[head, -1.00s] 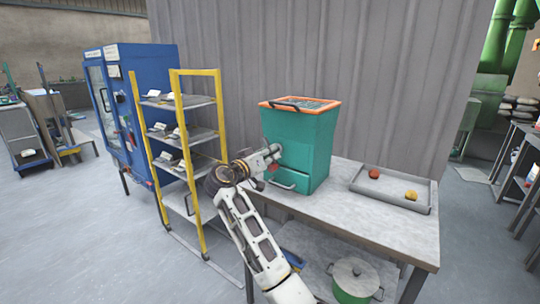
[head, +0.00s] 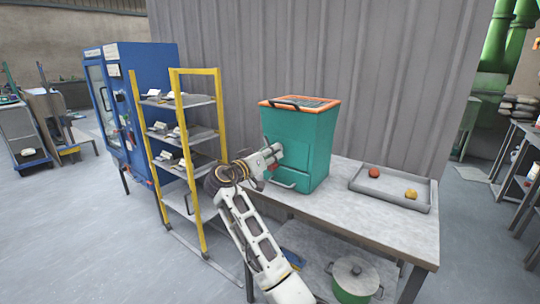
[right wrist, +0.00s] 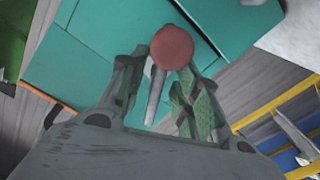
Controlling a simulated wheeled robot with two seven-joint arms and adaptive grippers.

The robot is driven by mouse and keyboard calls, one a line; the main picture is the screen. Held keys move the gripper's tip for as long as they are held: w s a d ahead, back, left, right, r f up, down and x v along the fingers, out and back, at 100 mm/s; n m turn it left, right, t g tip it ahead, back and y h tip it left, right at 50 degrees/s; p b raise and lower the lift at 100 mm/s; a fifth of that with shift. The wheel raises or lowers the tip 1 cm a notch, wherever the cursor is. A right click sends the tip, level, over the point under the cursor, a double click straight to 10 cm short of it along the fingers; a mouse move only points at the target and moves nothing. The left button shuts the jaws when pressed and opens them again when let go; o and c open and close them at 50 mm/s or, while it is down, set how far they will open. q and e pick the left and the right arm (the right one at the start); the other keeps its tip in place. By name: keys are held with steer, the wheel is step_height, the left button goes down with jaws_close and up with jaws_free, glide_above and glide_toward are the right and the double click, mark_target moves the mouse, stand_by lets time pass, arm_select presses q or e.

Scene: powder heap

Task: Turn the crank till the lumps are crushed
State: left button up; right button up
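The teal crusher box (head: 305,150), with an orange rim and a drawer at its foot, stands upright on the table. Its crank shows in the right wrist view as a round red knob (right wrist: 172,47) and a grey rod (right wrist: 155,95). My right gripper (head: 277,153) is at the box's left face. In the right wrist view its fingers (right wrist: 166,62) lie on both sides of the knob and seem closed on it. The inside of the box is too small to make out, so the state of any lumps there cannot be told. My left gripper is not in view.
A grey tray (head: 360,188) with a red lump (head: 374,173) and a yellow lump (head: 411,193) lies right of the box on the table (head: 340,218). A yellow-framed rack (head: 205,71) stands close left of my arm. A green pot (head: 352,278) is on the lower shelf.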

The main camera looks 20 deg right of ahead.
steer(key=shift+r, duration=0.2)
steer(key=shift+r, duration=4.85)
steer(key=shift+s+a+f, duration=0.1)
